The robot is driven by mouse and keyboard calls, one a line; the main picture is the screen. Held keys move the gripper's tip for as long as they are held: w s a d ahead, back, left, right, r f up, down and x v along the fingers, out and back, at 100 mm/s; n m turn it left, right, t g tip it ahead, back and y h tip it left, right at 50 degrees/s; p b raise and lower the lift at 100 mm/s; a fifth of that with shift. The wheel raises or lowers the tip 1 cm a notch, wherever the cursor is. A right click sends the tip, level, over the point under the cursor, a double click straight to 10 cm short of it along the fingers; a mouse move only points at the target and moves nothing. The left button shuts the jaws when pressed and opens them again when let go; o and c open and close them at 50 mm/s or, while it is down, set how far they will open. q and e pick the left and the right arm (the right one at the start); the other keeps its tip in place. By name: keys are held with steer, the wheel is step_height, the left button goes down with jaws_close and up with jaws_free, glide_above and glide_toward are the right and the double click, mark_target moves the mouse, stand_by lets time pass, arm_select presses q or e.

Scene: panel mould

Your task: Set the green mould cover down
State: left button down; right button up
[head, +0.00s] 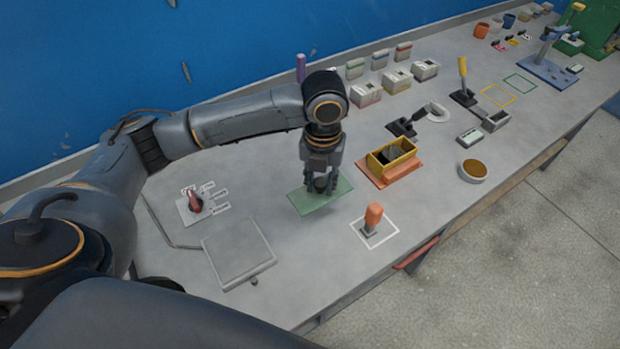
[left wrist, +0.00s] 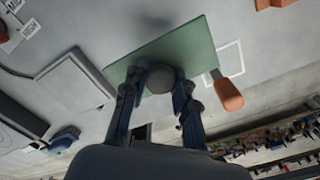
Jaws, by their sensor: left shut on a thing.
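The green mould cover (head: 323,197) is a flat rectangular plate with a dark round knob on top. It also shows in the left wrist view (left wrist: 185,48), where a dark shadow lies on the table beside its edge. My left gripper (head: 320,186) points down and is shut on the knob, which shows between the fingers (left wrist: 160,82) in the left wrist view. Whether the cover touches the table is hard to tell, but the shadow apart from it suggests a small gap. The yellow mould box (head: 391,157) stands open-topped on an orange base, right of the cover.
An orange-handled tool (head: 373,217) stands in a white outlined square close to the cover's right. A grey square plate (head: 238,250) lies at front left. A red-handled lever (head: 195,203) with labels stands at left. Bare table lies between the plate and the cover.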

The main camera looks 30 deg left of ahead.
arm_select(q)
steer(key=a+f, duration=0.1)
steer(key=w+a+f, duration=0.1)
steer(key=a+f, duration=0.1)
steer(key=a+f+p, duration=0.1)
steer(key=f, duration=0.1)
steer(key=shift+w+a, duration=0.3)
steer(key=shift+w, duration=0.1)
steer(key=shift+w+a+f, duration=0.1)
steer(key=shift+f, duration=0.05)
steer(key=f, duration=0.2)
steer(key=f+p, duration=0.1)
steer(key=shift+w+a+f, duration=0.1)
steer(key=shift+a+f, duration=0.3)
steer(key=shift+f, duration=0.15)
steer(key=c, duration=1)
jaws_free()
steer(key=shift+f, duration=0.15)
steer(key=shift+c, duration=0.2)
arm_select(e)
steer(key=r, duration=0.2)
steer(key=s, duration=0.1)
steer(key=shift+a+r, duration=0.35)
steer(key=shift+r, duration=0.05)
